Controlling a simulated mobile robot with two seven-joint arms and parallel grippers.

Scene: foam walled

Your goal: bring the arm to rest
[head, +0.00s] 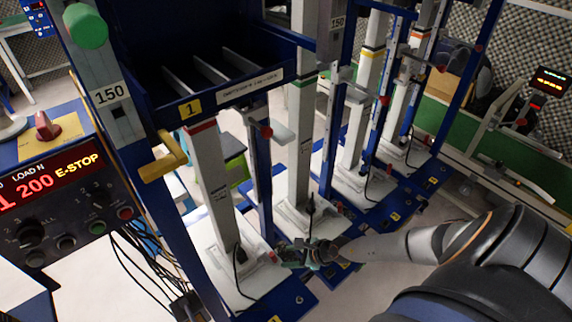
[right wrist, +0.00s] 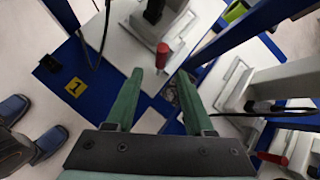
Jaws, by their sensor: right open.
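My right arm (head: 385,247) reaches in from the right of the head view. My right gripper (head: 290,256) is low in front of the blue and white test stands. In the right wrist view its two green fingers (right wrist: 160,82) are spread apart with nothing between them. Beyond the fingertips are a blue base frame, a white plate and a red-handled knob (right wrist: 162,55). I cannot tell whether the fingers touch the stand. My left gripper is not in view.
A row of stands with white posts (head: 211,185) and blue bases (head: 375,225) surrounds the gripper. A control panel (head: 55,205) with a red display stands at left. Black cables (head: 150,275) hang below. Dark blue shoe-like shapes (right wrist: 48,142) show at lower left in the wrist view.

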